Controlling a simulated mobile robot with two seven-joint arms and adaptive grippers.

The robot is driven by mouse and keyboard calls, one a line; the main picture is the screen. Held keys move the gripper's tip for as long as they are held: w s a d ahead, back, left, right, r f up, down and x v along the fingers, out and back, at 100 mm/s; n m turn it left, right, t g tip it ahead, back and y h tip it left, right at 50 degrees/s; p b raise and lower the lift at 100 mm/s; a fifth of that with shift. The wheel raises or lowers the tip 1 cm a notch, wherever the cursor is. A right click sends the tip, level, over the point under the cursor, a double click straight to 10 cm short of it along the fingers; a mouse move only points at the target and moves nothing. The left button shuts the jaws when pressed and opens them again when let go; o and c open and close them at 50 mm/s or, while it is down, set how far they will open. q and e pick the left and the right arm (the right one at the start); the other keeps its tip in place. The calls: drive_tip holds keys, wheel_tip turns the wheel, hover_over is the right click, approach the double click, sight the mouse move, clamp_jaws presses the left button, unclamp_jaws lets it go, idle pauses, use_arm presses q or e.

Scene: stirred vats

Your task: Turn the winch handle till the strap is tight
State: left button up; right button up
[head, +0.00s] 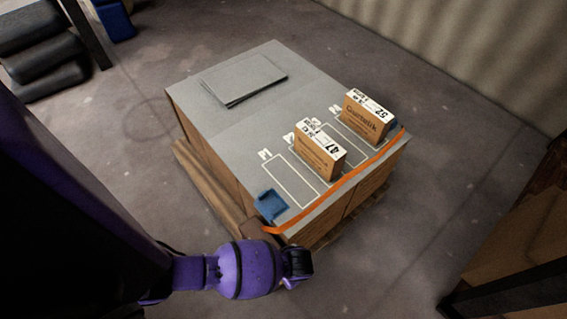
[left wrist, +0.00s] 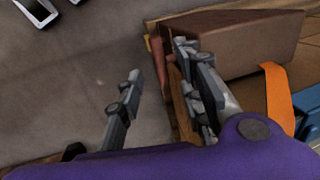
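An orange strap (head: 334,189) runs along the near edge of the grey-topped crate stack (head: 228,120); part of it shows in the left wrist view (left wrist: 277,95). A brown block (left wrist: 235,38), perhaps the winch body, is beside the strap. A thin reddish bar (left wrist: 158,62), possibly the handle, stands at its left end. My left gripper (left wrist: 162,90) is open, its fingers apart, with the bar's lower part near the right finger; I cannot tell whether they touch. In the head view my purple left arm reaches below the stack's near corner, its fingers not clear. My right gripper is out of view.
Two cartons (head: 319,153) (head: 368,118) stand on the stack top among white outlines. A blue bracket (head: 270,204) sits at the near corner, and grey sheets (head: 243,78) lie at the back. Black rolls (head: 40,45) are far left. The floor around is mostly clear.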

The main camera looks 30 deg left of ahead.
use_arm(q)
drive_tip(key=f, duration=0.1)
drive_tip(key=f+b, duration=0.1)
drive_tip(key=f, duration=0.3)
drive_tip(key=shift+w+a+f, duration=0.1)
drive_tip(key=shift+a+f, duration=0.15)
drive_tip(key=shift+a, duration=0.1)
drive_tip(key=shift+w+a+f+b, duration=0.1)
drive_tip(key=shift+a+f+b, duration=0.05)
drive_tip(key=shift+f+b, duration=0.3)
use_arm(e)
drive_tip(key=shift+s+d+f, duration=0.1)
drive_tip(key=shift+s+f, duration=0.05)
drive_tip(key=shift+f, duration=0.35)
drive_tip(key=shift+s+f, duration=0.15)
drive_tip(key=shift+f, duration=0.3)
use_arm(q)
clamp_jaws()
